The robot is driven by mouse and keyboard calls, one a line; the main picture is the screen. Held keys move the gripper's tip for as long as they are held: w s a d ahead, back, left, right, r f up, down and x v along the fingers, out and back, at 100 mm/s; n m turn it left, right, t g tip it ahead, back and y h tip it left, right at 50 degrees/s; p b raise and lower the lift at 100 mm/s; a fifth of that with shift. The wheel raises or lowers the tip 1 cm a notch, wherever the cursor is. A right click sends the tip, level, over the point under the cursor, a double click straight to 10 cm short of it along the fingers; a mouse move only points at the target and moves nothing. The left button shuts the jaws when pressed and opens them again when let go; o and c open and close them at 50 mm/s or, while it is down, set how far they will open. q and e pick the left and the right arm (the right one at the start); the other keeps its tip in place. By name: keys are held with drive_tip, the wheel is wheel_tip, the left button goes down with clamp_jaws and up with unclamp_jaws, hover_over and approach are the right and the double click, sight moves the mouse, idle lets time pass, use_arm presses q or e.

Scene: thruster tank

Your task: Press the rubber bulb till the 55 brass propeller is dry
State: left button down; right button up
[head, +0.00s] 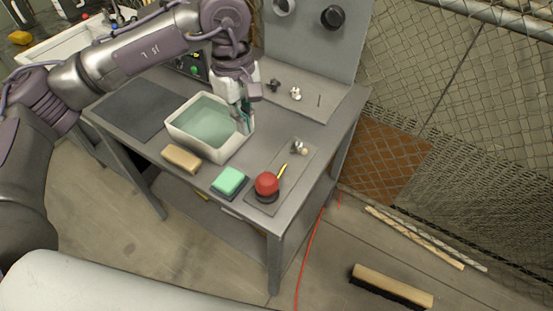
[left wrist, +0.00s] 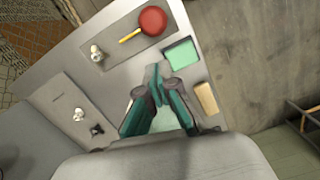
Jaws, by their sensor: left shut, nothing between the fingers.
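The red rubber bulb (head: 266,183) with a yellow nozzle sits on a grey mat at the table's front right; the bulb also shows in the left wrist view (left wrist: 152,21). A small metal propeller (head: 299,147) lies beyond the nozzle tip, also in the left wrist view (left wrist: 97,53). I cannot read any number on it or tell whether it is wet. My left gripper (head: 245,124) is shut and empty over the right side of the water tank (head: 180,128), apart from the bulb. In the left wrist view its fingertips (left wrist: 158,72) meet. My right gripper is not in view.
A green sponge (head: 229,180) and a tan block (head: 181,158) lie in front of the tank. A pale propeller (head: 295,93) and a dark one (head: 273,86) lie at the back. An upright grey panel (head: 310,45) closes the rear. A dark mat (head: 135,105) lies left, clear.

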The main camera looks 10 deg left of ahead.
sight(265, 177)
use_arm(q)
drive_tip(key=f+h+p, duration=0.1)
drive_tip(key=f+g+h+p, duration=0.1)
drive_tip(key=f+p, duration=0.1)
drive_tip(key=f+g+h+p, duration=0.1)
drive_tip(key=shift+d+f, duration=0.3)
drive_tip(key=shift+x, duration=3.5)
drive_tip(key=shift+d, duration=0.1)
drive_tip(key=shift+b, duration=0.3)
